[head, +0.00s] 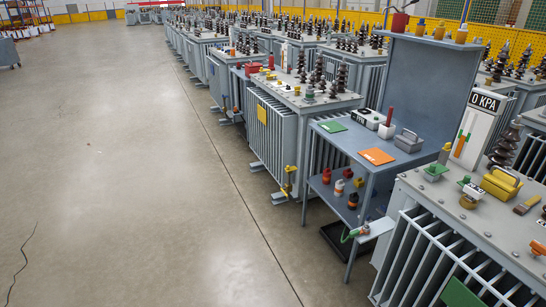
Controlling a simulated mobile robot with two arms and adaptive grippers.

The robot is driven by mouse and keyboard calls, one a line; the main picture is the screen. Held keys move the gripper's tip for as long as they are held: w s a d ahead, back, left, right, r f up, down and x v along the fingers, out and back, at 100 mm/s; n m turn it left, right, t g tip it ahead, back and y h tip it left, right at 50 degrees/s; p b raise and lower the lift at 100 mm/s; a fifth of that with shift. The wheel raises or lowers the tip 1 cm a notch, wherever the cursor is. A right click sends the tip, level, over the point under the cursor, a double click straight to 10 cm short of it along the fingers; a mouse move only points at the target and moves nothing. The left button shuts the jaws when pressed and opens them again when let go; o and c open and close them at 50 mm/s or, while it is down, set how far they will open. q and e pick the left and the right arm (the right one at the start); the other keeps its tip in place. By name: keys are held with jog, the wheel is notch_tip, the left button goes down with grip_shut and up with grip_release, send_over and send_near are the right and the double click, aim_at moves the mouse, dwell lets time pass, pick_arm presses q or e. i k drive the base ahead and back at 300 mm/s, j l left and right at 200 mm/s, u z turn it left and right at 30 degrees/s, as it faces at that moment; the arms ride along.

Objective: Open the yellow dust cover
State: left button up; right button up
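A yellow block-like piece with a raised handle-like top (501,183) sits on the top of the grey transformer (450,215) at the right. It may be the yellow dust cover; it appears closed, but I cannot be sure. Next to it are a green-topped fitting (435,171) and a fitting with a brass-coloured base (469,200). A yellow valve-like part (289,182) is low on the transformer in the middle. Neither of my grippers is in view.
A grey workbench (395,150) with green and orange cards, a grey toolbox (408,141) and lower-shelf bottles stands between two transformers. Rows of transformers fill the back right.

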aim_at(288, 169)
jog(key=i+z, duration=0.1)
jog(key=i, duration=0.5)
jog(key=i+j+z, duration=0.1)
jog(key=i, duration=0.45)
jog(key=i+z, duration=0.15)
jog(key=z, duration=0.25)
jog(key=i+j+z, duration=0.1)
jog(key=z, duration=0.3)
jog(key=j, duration=0.05)
